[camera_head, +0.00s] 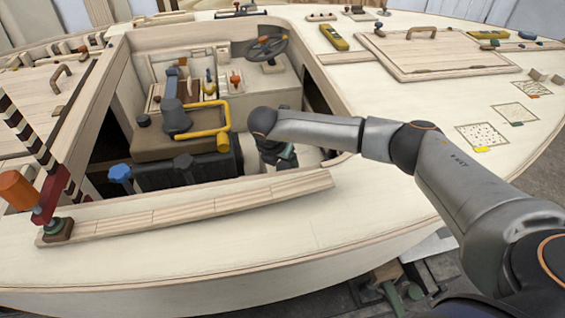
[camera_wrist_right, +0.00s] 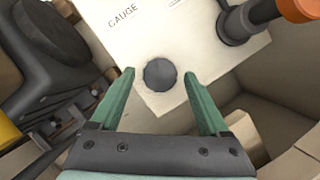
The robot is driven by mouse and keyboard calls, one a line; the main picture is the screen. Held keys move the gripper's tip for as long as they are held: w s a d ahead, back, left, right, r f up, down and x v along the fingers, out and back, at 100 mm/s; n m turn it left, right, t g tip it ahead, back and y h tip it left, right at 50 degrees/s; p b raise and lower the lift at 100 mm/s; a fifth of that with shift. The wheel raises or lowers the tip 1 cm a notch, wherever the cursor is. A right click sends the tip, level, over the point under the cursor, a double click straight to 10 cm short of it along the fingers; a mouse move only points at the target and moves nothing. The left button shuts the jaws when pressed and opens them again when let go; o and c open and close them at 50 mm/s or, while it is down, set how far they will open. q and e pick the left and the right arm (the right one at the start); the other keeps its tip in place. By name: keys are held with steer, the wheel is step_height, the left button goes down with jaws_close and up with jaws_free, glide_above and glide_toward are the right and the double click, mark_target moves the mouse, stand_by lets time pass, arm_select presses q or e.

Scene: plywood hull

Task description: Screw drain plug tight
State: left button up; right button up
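A dark grey round knob (camera_wrist_right: 160,74), which may be the drain plug, stands on a white panel (camera_wrist_right: 142,32) marked "GAUGE" in the right wrist view. My right gripper (camera_wrist_right: 159,80) is open, with one green finger on each side of the knob in the picture. Gaps show between the fingers and the knob; I cannot tell the height between them. In the head view my right gripper (camera_head: 277,156) points down into the cockpit opening, and the knob cannot be made out there. My left gripper is not in view.
An engine block with a yellow pipe (camera_head: 208,136) stands left of my right gripper. A blue knob (camera_head: 120,173) is at the front of the cockpit and a steering wheel (camera_head: 267,48) behind. The wooden coaming (camera_head: 190,207) edges the opening. An orange-ended fitting (camera_wrist_right: 295,10) is close by.

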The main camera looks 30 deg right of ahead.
steer(key=p+v, duration=0.1)
steer(key=v, duration=1.1)
steer(key=shift+a+r, duration=0.1)
steer(key=shift+r, duration=0.15)
